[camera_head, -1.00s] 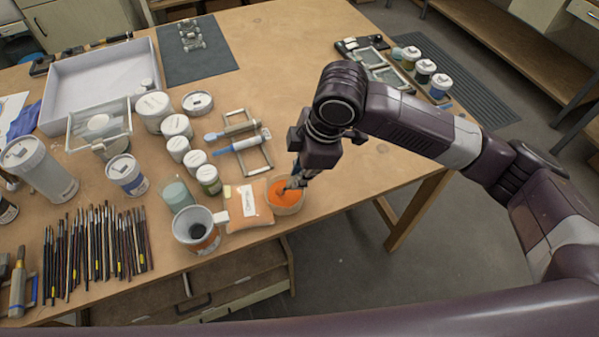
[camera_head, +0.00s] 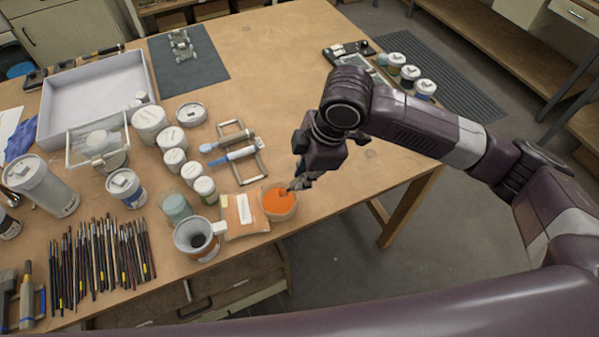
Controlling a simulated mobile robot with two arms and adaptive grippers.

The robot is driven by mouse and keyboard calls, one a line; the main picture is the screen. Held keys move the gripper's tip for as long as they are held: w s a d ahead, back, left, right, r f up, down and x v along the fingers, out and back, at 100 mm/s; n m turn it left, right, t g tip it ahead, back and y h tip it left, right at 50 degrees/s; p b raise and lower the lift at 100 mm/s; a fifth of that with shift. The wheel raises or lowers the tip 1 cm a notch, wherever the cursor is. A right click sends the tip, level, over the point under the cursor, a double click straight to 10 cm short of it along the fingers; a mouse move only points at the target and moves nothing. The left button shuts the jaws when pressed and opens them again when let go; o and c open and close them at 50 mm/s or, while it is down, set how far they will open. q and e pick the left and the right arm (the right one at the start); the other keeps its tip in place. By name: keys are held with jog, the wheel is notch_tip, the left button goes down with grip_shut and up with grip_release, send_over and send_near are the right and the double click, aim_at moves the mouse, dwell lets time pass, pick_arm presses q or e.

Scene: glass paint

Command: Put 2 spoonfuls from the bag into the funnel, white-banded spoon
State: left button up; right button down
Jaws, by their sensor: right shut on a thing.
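The orange bag (camera_head: 240,222) with a white label lies near the table's front edge. Its round open mouth (camera_head: 277,204), full of orange powder, is at its right end. My right gripper (camera_head: 297,184) is at the right rim of this mouth, pointing down and left. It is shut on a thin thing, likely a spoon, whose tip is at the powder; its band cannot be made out. The grey funnel (camera_head: 197,238) sits on a container left of the bag. My left gripper is not in view.
Several white-lidded jars (camera_head: 175,160) and a greenish glass (camera_head: 175,207) stand to the left, with many brushes (camera_head: 100,255) beyond. The table right of the rack is mostly clear.

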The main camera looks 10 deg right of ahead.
jog(key=shift+r+p, duration=0.45)
jog(key=shift+r, duration=1.75)
